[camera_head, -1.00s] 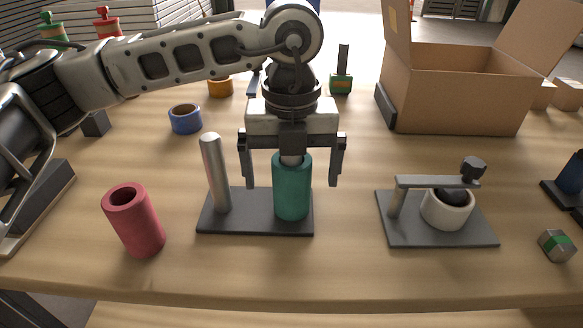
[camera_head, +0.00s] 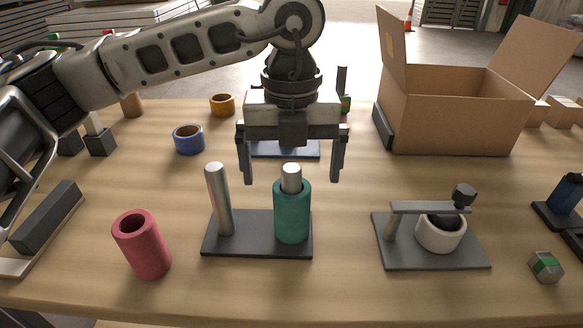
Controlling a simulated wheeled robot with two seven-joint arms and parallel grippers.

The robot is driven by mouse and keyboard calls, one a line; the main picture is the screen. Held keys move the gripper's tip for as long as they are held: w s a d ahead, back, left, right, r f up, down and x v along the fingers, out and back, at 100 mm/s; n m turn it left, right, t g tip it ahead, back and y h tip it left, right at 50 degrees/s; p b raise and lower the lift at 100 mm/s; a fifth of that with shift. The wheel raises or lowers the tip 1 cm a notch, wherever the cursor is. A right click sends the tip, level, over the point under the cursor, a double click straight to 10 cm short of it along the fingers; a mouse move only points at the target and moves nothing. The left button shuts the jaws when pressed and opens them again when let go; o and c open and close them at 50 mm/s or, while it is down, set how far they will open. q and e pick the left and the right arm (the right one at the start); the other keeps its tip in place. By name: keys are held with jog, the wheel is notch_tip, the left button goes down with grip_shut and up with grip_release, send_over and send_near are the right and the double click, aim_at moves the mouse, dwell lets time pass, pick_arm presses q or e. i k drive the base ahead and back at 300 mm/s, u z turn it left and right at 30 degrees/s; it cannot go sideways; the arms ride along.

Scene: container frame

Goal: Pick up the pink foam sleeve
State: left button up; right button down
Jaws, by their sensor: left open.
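The pink foam sleeve (camera_head: 143,246), a reddish-pink hollow tube, stands on the table at the front left, tilted a little in the picture. To its right is a dark base plate (camera_head: 255,243) with two metal pegs. The left peg (camera_head: 219,200) is bare. A teal sleeve (camera_head: 291,212) sits around the right peg, whose top shows above it. My left gripper (camera_head: 292,180) hangs above and behind the teal sleeve with its fingers spread and nothing between them. It is apart from the pink sleeve, up and to its right. My right gripper does not show.
A grey fixture with a clamp arm over a white ring (camera_head: 441,232) stands at the right. An open cardboard box (camera_head: 455,110) is at the back right. Blue (camera_head: 188,140) and orange (camera_head: 222,104) tape rolls lie behind. A small green-grey block (camera_head: 545,267) is at the front right.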

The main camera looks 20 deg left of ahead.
aim_at(144, 246)
jog(key=k, duration=1)
